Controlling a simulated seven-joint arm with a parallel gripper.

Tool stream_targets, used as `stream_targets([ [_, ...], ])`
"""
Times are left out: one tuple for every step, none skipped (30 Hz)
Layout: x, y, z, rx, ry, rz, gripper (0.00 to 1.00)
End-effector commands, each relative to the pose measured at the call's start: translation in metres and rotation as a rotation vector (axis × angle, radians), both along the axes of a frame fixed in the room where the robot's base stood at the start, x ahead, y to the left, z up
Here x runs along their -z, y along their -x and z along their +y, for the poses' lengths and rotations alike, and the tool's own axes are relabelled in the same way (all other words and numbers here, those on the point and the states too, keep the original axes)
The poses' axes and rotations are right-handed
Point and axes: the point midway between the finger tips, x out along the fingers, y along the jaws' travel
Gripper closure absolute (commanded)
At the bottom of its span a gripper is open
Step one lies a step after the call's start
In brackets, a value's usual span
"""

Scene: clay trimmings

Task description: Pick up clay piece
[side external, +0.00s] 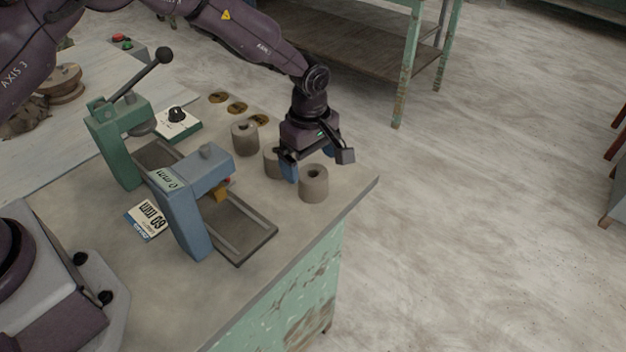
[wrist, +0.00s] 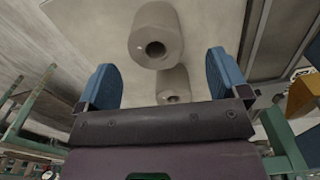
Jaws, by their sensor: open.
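Three grey-brown clay pieces, each a short upright cylinder with a hole in its top, stand on the bench. In the side view one is at the near right (side external: 314,190), one is in the middle (side external: 270,163), partly behind my gripper, and one is farther left (side external: 245,142). My gripper (side external: 308,163) is open and empty, with blue fingers, low over the bench among the middle and near-right pieces. The wrist view shows one clay piece (wrist: 160,22) beyond the fingertips and another (wrist: 172,80) between the blue fingers, partly hidden by the gripper body.
A blue press stand (side external: 180,215) with a metal tray frame (side external: 245,240) stands left of the pieces. The bench edge (side external: 340,213) is close on the right.

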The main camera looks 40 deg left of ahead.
Motion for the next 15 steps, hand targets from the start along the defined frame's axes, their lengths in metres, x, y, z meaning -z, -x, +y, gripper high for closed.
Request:
stream_targets([
  [0.009,0.0,-0.001,0.0,0.0,0.003,0.07],
  [0.014,-0.001,-0.002,0.001,0.0,0.004,0.07],
  [0.02,-0.002,-0.003,0.002,0.001,0.004,0.07],
  [0.025,-0.003,-0.004,0.001,0.0,0.005,0.07],
  [0.029,-0.003,-0.005,0.001,0.001,0.004,0.07],
  [0.034,-0.003,-0.004,0.0,0.0,0.004,0.07],
  [0.038,-0.003,-0.004,0.001,0.0,0.003,0.07],
  [0.04,-0.003,-0.004,0.001,0.0,0.002,0.07],
  [0.043,-0.003,-0.004,0.001,0.0,0.002,0.07],
  [0.044,-0.003,-0.004,0.001,0.0,0.002,0.07],
  [0.045,-0.003,-0.004,0.001,0.0,0.002,0.07],
  [0.046,-0.003,-0.005,0.001,0.0,0.002,0.07],
  [0.046,-0.003,-0.005,0.001,0.0,0.001,0.07],
  [0.046,-0.003,-0.005,0.001,0.0,0.001,0.07],
  [0.045,-0.003,-0.005,0.001,0.0,0.001,0.07],
])
